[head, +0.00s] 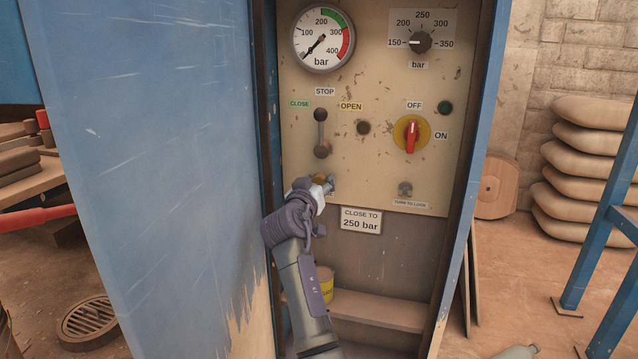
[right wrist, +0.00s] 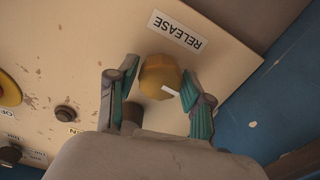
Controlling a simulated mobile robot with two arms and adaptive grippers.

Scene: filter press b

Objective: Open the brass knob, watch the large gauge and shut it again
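The brass knob (right wrist: 158,72) shows in the right wrist view below a RELEASE label, with a white mark on its edge. In the head view only a bit of it (head: 319,178) shows at the panel's bottom left. My right gripper (right wrist: 160,78) has its fingers on either side of the knob. They stand apart with a small gap at the left finger; contact at the right one is unclear. It also shows in the head view (head: 325,186). The large gauge (head: 323,37) has its needle at the lower left, at the low end of the scale. My left gripper is out of view.
The panel also holds a pressure dial (head: 420,42) pointing to 150, a lever (head: 321,134), a red switch (head: 411,134) and a small key-like knob (head: 405,189). A blue door (head: 150,160) stands open at left. A "CLOSE TO 250 bar" sign (head: 361,219) hangs below.

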